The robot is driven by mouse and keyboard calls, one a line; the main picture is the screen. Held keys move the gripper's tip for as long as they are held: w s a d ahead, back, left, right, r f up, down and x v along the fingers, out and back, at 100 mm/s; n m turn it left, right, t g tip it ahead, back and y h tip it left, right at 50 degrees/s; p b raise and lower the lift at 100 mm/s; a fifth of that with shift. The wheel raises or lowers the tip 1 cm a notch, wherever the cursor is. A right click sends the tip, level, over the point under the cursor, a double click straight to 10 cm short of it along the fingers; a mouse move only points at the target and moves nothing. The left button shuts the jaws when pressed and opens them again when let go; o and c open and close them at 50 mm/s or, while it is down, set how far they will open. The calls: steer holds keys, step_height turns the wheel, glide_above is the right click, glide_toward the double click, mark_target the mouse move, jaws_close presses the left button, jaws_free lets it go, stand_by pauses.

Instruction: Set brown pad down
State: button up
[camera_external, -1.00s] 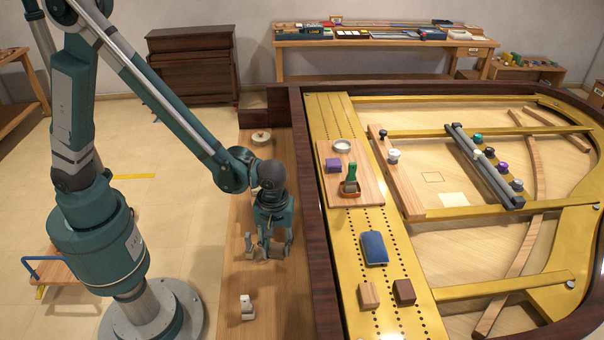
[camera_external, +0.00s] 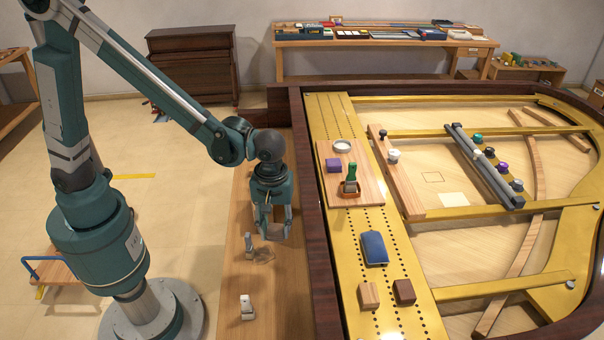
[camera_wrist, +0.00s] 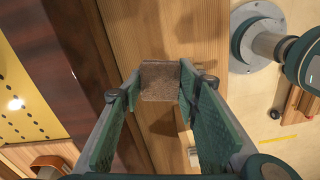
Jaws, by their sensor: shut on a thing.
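The brown pad (camera_wrist: 160,82) is a small, rough-faced block between the two fingertips in the wrist view. My gripper (camera_wrist: 160,85) is shut on it from both sides. In the external view my gripper (camera_external: 273,228) hangs over the light wooden ledge left of the dark piano rim. The pad (camera_external: 277,232) shows there as a small patch between the fingers, partly hidden by them. It is held above the ledge, and a shadow falls on the wood below.
The wooden ledge (camera_external: 285,305) has bare room toward the front. A small pale fitting (camera_external: 247,307) stands on it. The dark rim (camera_external: 318,250) rises to the right. Beyond it, a blue pad (camera_external: 374,248) and two wooden blocks (camera_external: 369,295) lie on the gold plate (camera_external: 420,325).

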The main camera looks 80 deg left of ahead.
mark_target(276, 227)
steer(key=r, duration=0.9)
steer(key=shift+w+a+r, duration=0.1)
steer(key=shift+a+r, duration=0.1)
steer(key=shift+a, duration=0.05)
steer(key=w+a+n, duration=0.2)
steer(key=a+n, duration=0.1)
steer(key=a, duration=1.1)
steer(key=w+a+n, duration=0.2)
steer(key=w+a, duration=0.1)
steer(key=a, duration=1.1)
steer(key=s+a+n, duration=0.2)
steer(key=s+a, duration=0.2)
steer(key=a, duration=0.9)
steer(key=s+a+n+b, duration=0.15)
steer(key=s+a, duration=0.35)
steer(key=a, duration=0.7)
steer(key=s+a+n, duration=0.3)
steer(key=s+a, duration=0.1)
steer(key=a, duration=0.9)
step_height(276, 227, down, 18)
steer(key=shift+a, duration=0.2)
steer(key=shift+s+f, duration=0.1)
steer(key=shift+f, duration=0.05)
steer(key=shift+f+b, duration=0.6)
steer(key=shift+f, duration=2.5)
